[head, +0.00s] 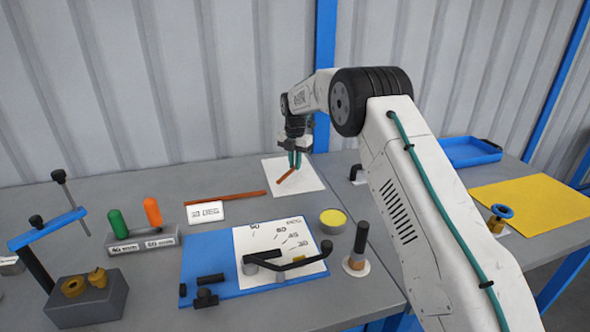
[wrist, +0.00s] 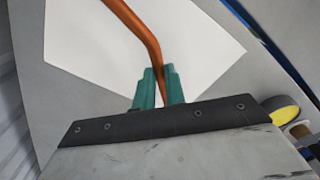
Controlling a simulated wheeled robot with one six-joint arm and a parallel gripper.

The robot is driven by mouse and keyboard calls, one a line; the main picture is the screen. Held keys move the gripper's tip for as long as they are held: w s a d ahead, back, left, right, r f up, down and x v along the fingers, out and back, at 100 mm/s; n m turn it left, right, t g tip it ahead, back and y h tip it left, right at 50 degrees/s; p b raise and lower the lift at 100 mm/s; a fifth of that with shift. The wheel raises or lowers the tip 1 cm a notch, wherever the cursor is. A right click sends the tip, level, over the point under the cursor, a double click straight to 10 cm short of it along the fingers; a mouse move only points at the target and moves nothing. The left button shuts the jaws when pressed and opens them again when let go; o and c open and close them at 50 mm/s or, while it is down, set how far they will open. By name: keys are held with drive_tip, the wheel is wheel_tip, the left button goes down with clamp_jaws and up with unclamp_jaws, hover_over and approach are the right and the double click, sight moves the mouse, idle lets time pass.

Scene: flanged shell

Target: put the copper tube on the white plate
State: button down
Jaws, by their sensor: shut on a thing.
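A bent copper tube (head: 286,176) is held by my gripper (head: 295,160) over the white plate (head: 310,182) at the back of the bench. In the wrist view the teal fingers (wrist: 160,74) are shut on one end of the copper tube (wrist: 128,18), which bends and runs up out of the frame. The white plate (wrist: 205,50) lies behind it. I cannot tell whether the tube touches the plate. A second, straight copper-coloured rod (head: 225,197) lies on the bench left of the plate.
A blue bending board (head: 212,262) with an angle scale and black lever stands in front. A yellow-topped round tin (head: 333,218) is beside it. A green and orange-handled tool rack (head: 142,240) is left. A blue tray (head: 468,151) and yellow sheet (head: 535,200) lie right.

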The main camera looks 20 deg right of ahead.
drive_tip(key=shift+f, duration=1.4)
drive_tip(key=shift+f, duration=0.1)
drive_tip(key=c, duration=1.5)
unclamp_jaws()
drive_tip(key=shift+o, duration=0.2)
wheel_tip(320, 180, up, 12)
drive_tip(key=shift+r, duration=0.2)
